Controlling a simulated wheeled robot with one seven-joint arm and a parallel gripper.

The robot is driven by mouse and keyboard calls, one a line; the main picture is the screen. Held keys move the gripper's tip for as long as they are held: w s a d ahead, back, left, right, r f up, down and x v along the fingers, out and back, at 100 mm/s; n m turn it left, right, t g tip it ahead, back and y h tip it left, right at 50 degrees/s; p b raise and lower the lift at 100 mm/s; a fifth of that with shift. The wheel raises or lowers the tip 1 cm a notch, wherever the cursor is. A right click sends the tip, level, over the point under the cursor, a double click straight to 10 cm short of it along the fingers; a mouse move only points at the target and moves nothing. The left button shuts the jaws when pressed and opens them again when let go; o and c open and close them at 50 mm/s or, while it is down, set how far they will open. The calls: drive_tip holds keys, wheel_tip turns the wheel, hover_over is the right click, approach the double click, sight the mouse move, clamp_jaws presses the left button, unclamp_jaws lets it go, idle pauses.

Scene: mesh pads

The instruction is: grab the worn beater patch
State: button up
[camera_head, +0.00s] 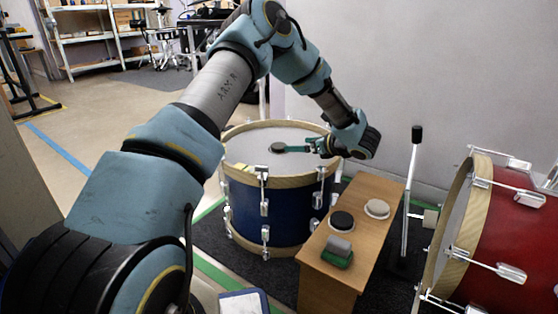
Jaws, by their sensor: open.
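A dark round patch (278,148), which looks like the worn beater patch, is on the pale head of the blue drum (246,204). My gripper (288,149) reaches in from the right, low over the drum head, with its teal fingers pointing left at the patch. The fingers are open, and their tips are right at the patch's edge. I cannot tell whether they touch it or stand around it. Part of the patch's right side is hard to make out behind the fingers.
A small wooden bench (335,262) holds a black round pad (342,221), a pale grey round pad (377,207) and a grey-and-green block (338,252). A red drum (520,235) lies on its side at right, beside an upright beater (416,135). A yellow item sits on the blue drum's head.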

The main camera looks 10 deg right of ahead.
drive_tip(key=b, duration=0.2)
approach(278, 145)
drive_tip(key=x, duration=0.2)
drive_tip(key=shift+w+a+f, duration=0.15)
drive_tip(key=shift+f, duration=0.2)
drive_tip(key=b+x, duration=0.3)
drive_tip(key=x, duration=0.2)
drive_tip(key=shift+w, duration=0.3)
drive_tip(key=shift+r, duration=0.1)
drive_tip(key=c, duration=1.3)
